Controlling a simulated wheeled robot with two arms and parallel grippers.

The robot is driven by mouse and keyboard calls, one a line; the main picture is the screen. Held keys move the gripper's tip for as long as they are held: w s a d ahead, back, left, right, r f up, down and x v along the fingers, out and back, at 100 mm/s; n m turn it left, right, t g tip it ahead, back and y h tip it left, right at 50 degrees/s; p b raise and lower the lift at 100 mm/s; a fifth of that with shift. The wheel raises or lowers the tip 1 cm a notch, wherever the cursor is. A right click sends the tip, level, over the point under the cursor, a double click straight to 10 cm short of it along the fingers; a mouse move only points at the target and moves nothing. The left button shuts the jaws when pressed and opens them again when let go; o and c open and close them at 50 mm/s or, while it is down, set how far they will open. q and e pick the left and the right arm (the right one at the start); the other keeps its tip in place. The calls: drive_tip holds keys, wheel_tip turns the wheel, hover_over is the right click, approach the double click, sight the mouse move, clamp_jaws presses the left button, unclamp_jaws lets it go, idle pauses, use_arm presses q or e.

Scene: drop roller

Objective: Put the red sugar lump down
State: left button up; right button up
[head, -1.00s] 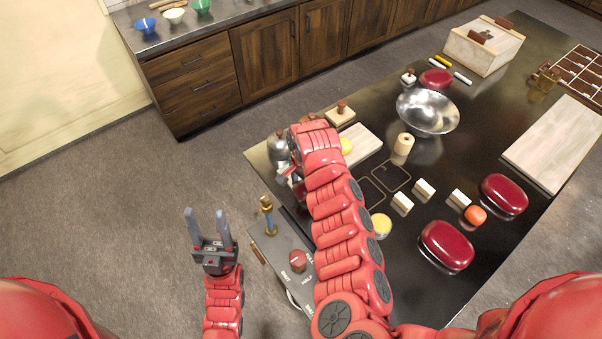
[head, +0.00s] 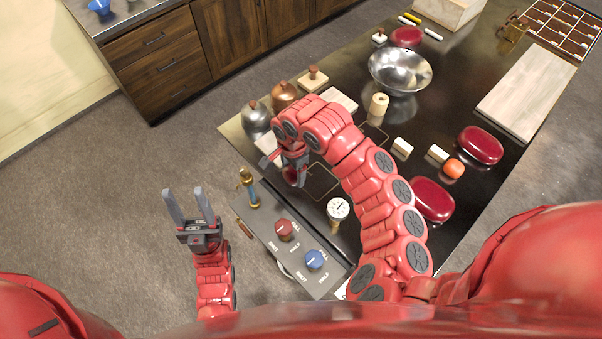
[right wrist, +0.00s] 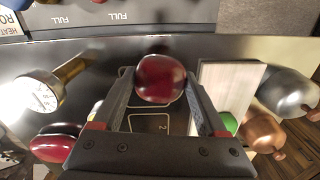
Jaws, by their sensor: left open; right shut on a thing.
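A glossy dark red rounded lump, which I take to be the red sugar lump (right wrist: 160,79), is between the fingertips of my right gripper (right wrist: 158,100). In the head view it shows as a small red patch (head: 291,177) at the tips of the right gripper (head: 293,170), partly hidden by the fingers. The right gripper is shut on it over the gold-outlined squares (head: 322,181) on the dark counter; I cannot tell its height above them. A numeral 2 shows in one outline in the wrist view. My left gripper (head: 191,208) is open and empty, left of the counter.
A panel with a red knob (head: 285,229) and a blue knob (head: 314,259) lies at the near edge. A dial gauge (head: 338,209) stands close to the right gripper. Silver (head: 256,118) and copper (head: 284,95) domed pots stand behind.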

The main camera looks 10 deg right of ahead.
drive_tip(key=w+d+r+m+b, duration=0.2)
drive_tip(key=d+m, duration=0.5)
drive_tip(key=d, duration=0.1)
drive_tip(key=b, duration=0.2)
hover_over(318, 181)
wheel_tip(318, 181, down, 5)
drive_tip(key=shift+s+r, duration=0.1)
drive_tip(key=shift+s, duration=0.05)
drive_tip(key=shift+f, duration=0.75)
wheel_tip(318, 181, down, 3)
drive_tip(key=shift+r+p, duration=0.1)
drive_tip(key=shift+p, duration=0.4)
drive_tip(key=shift+f, duration=0.25)
drive_tip(key=o, duration=1.4)
